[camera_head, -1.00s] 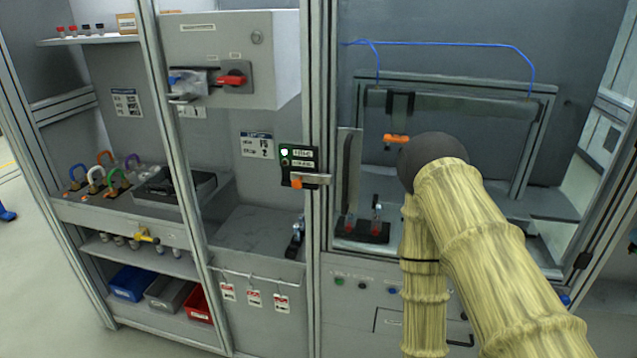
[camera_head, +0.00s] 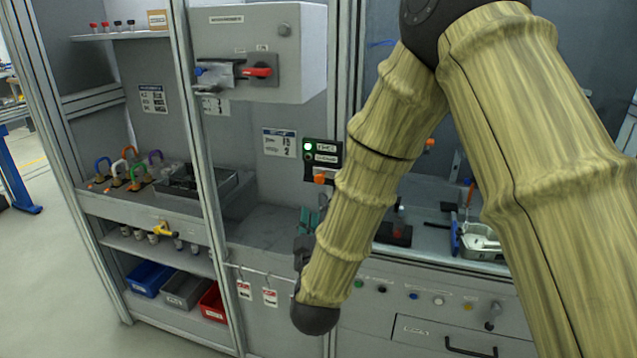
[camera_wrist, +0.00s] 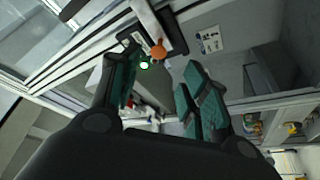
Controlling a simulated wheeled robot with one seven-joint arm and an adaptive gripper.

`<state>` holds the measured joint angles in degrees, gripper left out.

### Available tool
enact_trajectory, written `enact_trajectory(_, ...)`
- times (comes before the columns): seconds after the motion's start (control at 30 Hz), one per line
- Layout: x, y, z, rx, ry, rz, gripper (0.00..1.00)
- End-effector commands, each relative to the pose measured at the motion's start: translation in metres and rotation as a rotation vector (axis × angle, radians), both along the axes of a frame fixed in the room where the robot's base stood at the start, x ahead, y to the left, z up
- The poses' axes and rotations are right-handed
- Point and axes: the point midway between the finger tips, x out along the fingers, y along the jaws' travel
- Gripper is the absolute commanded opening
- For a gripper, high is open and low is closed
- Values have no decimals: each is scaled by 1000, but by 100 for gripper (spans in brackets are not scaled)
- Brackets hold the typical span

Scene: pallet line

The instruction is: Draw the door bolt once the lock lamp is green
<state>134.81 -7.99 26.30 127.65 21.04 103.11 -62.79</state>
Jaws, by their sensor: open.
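The lock box (camera_head: 322,153) on the door post has a lit green lamp (camera_head: 307,147) at its upper left. The lamp also glows green in the wrist view (camera_wrist: 144,65). The bolt's orange knob (camera_head: 320,179) sits at the bottom of the box; it shows in the wrist view too (camera_wrist: 158,52). My arm hides the area right of the knob in the head view. My gripper (camera_head: 309,222) is below the lock box, partly hidden by my arm. In the wrist view my gripper (camera_wrist: 160,88) is open and empty, its green-padded fingers pointing toward the lock, with the knob ahead and apart from them.
A grey switch box (camera_head: 260,52) with a red handle juts out above left of the lock. Coloured padlocks (camera_head: 125,168) stand on the left shelf. Red tags (camera_head: 270,297) hang on a rail below. A drawer (camera_head: 445,335) is at the lower right.

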Motion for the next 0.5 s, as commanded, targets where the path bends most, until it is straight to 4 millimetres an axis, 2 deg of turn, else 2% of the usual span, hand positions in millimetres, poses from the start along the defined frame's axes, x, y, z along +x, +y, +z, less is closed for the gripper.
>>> enact_trajectory(0.17,13,0,9,-3,-9,-6,46)
enact_trajectory(0.5,65,-2,24,-1,-7,-6,46)
